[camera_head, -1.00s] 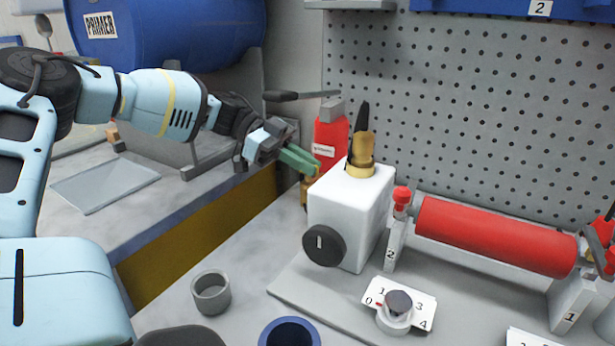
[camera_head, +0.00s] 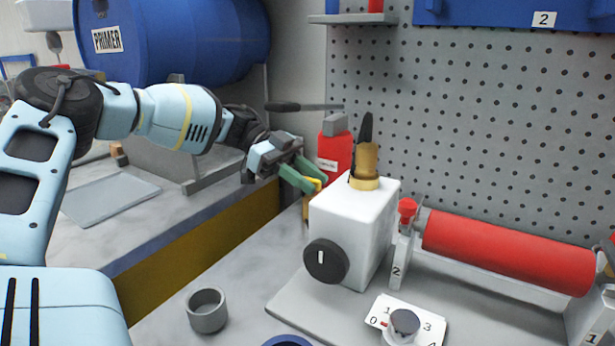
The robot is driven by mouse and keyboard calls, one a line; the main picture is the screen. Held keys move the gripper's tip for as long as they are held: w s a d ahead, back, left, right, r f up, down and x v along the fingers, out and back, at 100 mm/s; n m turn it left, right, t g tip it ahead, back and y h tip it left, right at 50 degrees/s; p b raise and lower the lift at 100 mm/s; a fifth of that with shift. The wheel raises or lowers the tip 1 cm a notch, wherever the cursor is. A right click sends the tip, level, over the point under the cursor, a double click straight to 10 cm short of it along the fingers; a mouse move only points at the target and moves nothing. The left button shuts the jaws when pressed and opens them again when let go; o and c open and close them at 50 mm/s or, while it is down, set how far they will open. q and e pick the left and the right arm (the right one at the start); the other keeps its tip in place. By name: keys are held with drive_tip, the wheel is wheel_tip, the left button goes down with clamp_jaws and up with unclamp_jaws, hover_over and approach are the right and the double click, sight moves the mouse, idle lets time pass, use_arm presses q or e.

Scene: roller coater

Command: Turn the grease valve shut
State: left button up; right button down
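My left gripper (camera_head: 308,182) has green fingers and is at the left of the white box (camera_head: 345,225), near its upper left edge. Its fingers look spread, with a small yellow part (camera_head: 317,183) showing between or behind their tips; I cannot tell whether they touch it. A brass fitting (camera_head: 366,160) with an upright black lever (camera_head: 366,128) stands on top of the box. A round black knob (camera_head: 326,261) with a white mark is on the box's front. I cannot tell for certain which is the grease valve. My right gripper is not in view.
A red bottle (camera_head: 335,150) stands behind the gripper. A red roller (camera_head: 505,252) lies to the right in its stand. A numbered dial (camera_head: 404,322), a grey cup (camera_head: 207,311) and a blue ring (camera_head: 287,341) are in front. A pegboard (camera_head: 480,110) closes the back.

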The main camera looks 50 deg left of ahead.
use_arm(q)
drive_tip(key=v, duration=0.8)
idle(0.4)
drive_tip(key=shift+w, duration=0.1)
idle(0.4)
